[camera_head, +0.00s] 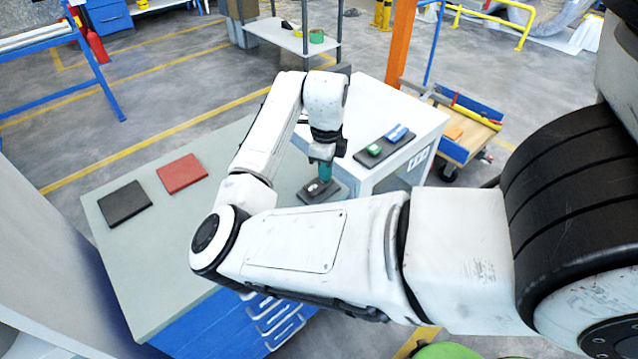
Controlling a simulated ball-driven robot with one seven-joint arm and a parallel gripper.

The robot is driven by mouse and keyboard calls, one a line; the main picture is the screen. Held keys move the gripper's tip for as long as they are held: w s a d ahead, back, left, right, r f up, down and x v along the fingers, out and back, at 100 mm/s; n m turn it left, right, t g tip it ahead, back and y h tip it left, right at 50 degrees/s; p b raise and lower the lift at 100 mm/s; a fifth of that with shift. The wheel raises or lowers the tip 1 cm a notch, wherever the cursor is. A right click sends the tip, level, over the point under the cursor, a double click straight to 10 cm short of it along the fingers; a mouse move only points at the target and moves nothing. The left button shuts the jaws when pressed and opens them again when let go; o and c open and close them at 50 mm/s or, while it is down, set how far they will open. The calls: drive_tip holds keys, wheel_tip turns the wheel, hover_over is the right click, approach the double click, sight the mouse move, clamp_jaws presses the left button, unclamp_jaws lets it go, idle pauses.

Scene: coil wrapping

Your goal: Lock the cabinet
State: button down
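A white cabinet (395,178) with a pale top stands right of centre, against the far right side of the workbench. A small label with dark marks (418,160) is on its right face. I cannot make out a lock or key. My gripper (321,158) points down at the bench's right end, beside the cabinet's left side. A teal piece (325,171) shows at its tip, above a dark pad (314,193) on the bench. I cannot tell whether the fingers hold the teal piece or whether it touches the pad. My forearm hides part of the bench.
The grey-green workbench (160,250) carries a black pad (125,203) and a red pad (182,174). A dark tray (370,158) with a green block (374,150) and a blue block (397,134) lies on the cabinet. An orange post (401,40) rises behind it. A cart (462,130) stands right.

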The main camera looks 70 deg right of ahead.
drive_tip(key=shift+f, duration=0.15)
drive_tip(key=shift+r+p, duration=2.95)
drive_tip(key=shift+r, duration=0.6)
drive_tip(key=shift+s, duration=0.1)
